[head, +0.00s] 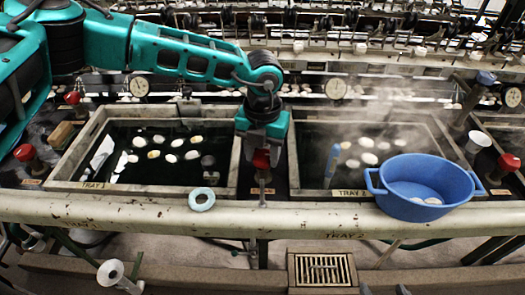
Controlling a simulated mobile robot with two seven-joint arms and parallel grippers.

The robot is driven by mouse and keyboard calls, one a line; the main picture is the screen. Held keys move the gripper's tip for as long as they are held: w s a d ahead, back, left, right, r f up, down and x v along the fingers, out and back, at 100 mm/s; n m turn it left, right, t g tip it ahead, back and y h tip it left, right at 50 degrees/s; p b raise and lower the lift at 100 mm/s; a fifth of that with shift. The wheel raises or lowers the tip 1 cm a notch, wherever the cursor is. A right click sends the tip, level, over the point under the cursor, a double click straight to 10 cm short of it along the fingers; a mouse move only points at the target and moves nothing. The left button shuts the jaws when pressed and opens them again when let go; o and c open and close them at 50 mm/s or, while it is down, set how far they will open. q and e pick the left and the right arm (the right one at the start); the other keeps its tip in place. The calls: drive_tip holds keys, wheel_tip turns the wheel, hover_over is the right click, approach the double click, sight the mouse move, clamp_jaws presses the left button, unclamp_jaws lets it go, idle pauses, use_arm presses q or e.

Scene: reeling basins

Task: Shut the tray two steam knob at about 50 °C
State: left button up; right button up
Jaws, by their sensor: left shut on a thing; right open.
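The tray two basin (372,196) is on the right, with dark water, several pale cocoons and steam above it. A red steam knob (261,158) stands just left of that basin, between the two basins. My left gripper (262,150) is over this knob from above and shut on it; the fingers hide part of the knob. A round white dial (335,88) is behind the tray two basin; its reading is too small to tell. A blue upright thing (332,165) stands in the water at the basin's left. My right gripper is not in view.
A blue tub (422,178) with pale cocoons sits on the front rail (120,208) at the right. Another basin (215,178) is at left. Other red knobs stand at far left (25,153) and far right (507,162).

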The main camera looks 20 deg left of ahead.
use_arm(q)
drive_tip(key=shift+c, duration=0.8)
